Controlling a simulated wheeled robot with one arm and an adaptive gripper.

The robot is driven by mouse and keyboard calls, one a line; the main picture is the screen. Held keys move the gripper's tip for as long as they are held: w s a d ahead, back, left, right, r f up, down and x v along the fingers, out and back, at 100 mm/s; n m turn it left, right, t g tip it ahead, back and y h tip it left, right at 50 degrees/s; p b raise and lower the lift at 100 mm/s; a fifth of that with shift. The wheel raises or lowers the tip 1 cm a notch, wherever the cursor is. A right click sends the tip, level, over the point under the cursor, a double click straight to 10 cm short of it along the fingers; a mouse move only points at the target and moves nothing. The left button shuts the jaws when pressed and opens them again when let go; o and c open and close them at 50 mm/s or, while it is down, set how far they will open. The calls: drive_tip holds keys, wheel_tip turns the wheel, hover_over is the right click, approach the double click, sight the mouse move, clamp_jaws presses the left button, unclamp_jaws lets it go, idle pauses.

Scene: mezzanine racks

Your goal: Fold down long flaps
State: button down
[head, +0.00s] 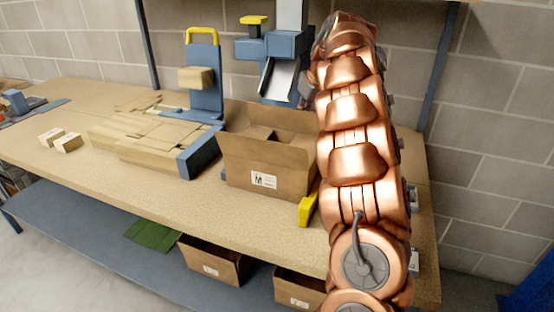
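An open cardboard box (265,183) with a white label stands on the workbench right of the middle. Its near long flap (262,152) stands up and leans outward. Its far long flap (268,113) also stands up. Inside, a short flap (257,135) seems to lie folded inward. My copper-coloured arm rises in front of the box's right end and hides that part. My gripper is not visible; the arm's upper end reaches the top of the picture beside the blue machine.
A blue machine with a metal chute (279,80) stands behind the box. A blue stand with a yellow handle (203,75) and flat cardboard (150,137) are to the left. A yellow block (307,209) lies near the bench's front edge. Open boxes (212,265) sit on the lower shelf.

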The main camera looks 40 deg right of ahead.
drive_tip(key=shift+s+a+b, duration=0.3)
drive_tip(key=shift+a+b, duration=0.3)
drive_tip(key=shift+b, duration=0.05)
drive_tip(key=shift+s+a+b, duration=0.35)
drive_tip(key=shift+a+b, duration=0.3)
drive_tip(key=shift+b, duration=0.05)
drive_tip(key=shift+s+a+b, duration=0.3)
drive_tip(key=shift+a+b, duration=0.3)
drive_tip(key=shift+b, duration=0.05)
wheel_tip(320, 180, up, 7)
drive_tip(key=p, duration=0.4)
